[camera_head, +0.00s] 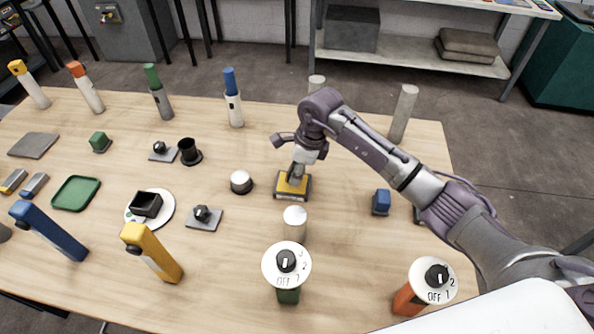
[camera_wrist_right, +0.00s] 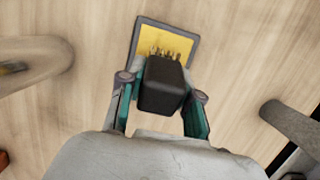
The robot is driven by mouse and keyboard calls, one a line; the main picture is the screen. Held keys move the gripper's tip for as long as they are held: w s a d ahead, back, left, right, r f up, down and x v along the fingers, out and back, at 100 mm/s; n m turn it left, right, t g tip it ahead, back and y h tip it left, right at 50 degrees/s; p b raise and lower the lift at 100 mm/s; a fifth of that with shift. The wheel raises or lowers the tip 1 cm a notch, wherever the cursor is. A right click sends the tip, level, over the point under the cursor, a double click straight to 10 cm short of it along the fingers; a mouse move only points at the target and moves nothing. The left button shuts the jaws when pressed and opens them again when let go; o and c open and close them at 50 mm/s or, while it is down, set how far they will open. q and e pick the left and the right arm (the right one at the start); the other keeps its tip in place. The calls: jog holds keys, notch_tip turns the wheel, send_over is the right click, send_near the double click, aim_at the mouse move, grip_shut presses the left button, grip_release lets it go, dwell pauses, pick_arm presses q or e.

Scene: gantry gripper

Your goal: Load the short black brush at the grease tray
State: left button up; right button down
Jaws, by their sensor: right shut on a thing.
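The grease tray (camera_head: 293,190) is a dark square frame with a yellow pad, lying near the middle of the table. It also shows at the top of the right wrist view (camera_wrist_right: 168,34). My right gripper (camera_head: 297,170) is shut on the short black brush (camera_wrist_right: 163,86), directly over the tray. The brush's bristles point at the yellow pad and appear to meet it, though exact contact is hard to tell. In the head view the gripper mostly hides the brush. My left gripper is not in view.
A white-topped cylinder (camera_head: 294,222) stands just in front of the tray, and a low round knob (camera_head: 241,181) is to its left. A blue block (camera_head: 381,202) lies to the right. Dial-topped posts (camera_head: 286,265) stand at the front. Several bottles line the back left.

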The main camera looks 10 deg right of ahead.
jog(key=shift+s+f+b, duration=0.1)
jog(key=shift+f+b, duration=0.5)
dwell(1.6)
jog(key=shift+r, duration=0.1)
jog(key=shift+w+a+p+v, duration=0.1)
jog(key=shift+a+p+v, duration=0.1)
jog(key=shift+p+v, duration=0.55)
jog(key=shift+w+a+p+v, duration=0.1)
jog(key=shift+a+p+v, duration=0.2)
jog(key=shift+v, duration=0.85)
jog(key=shift+w+a+p+v, duration=0.1)
jog(key=shift+p+v, duration=0.5)
jog(key=shift+v, duration=0.35)
jog(key=shift+r, duration=0.7)
